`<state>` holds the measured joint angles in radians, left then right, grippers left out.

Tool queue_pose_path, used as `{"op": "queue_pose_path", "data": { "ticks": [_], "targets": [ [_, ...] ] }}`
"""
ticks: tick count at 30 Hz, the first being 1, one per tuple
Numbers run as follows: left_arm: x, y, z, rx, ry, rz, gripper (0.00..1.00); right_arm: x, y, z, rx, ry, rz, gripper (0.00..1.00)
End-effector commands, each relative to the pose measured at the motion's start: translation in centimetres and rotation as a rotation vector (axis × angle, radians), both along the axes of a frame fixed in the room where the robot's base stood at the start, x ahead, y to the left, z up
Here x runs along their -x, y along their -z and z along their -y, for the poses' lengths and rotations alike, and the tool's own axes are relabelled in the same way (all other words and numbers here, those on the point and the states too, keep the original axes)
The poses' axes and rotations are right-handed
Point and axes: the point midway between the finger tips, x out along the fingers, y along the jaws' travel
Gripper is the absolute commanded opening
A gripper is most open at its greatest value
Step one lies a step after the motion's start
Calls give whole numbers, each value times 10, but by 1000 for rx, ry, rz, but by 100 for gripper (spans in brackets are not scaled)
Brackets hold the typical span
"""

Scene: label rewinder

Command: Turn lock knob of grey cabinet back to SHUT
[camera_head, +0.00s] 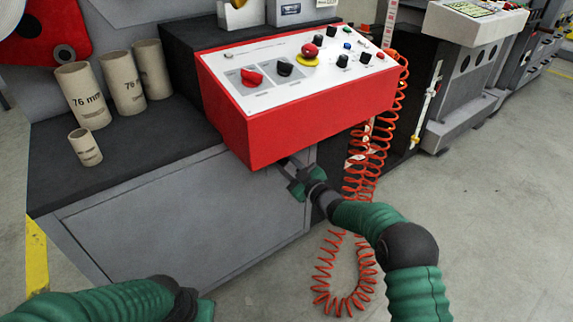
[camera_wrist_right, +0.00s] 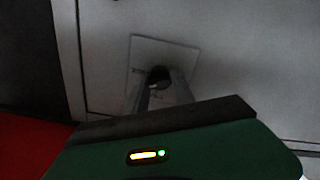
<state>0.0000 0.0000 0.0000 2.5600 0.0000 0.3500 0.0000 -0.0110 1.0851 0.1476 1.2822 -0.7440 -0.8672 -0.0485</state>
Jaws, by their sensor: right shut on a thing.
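The grey cabinet (camera_head: 190,210) stands under the black worktop, its front panel facing me. In the right wrist view a small dark lock knob (camera_wrist_right: 158,74) sits on a pale square plate (camera_wrist_right: 165,50) on the cabinet front. My right gripper (camera_head: 285,164) reaches under the red control box's lower edge. In the wrist view its fingers (camera_wrist_right: 159,88) are shut on the knob. The knob's marks are too dark to read. My left gripper (camera_head: 203,308) shows only partly at the bottom edge, away from the cabinet; its fingers cannot be made out.
The red control box (camera_head: 310,115) overhangs the cabinet just above my right gripper. Several cardboard tubes (camera_head: 82,95) stand on the worktop (camera_head: 130,165). The floor at right is clear.

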Motion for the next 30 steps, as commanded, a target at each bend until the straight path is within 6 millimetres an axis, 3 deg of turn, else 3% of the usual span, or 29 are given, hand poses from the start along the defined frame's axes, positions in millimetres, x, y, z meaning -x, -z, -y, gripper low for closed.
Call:
{"op": "queue_pose_path", "data": {
  "ticks": [30],
  "targets": [
    [0,17,0,0,0,0,0,2,5,-4,756,-6,550,0]
  ]
}}
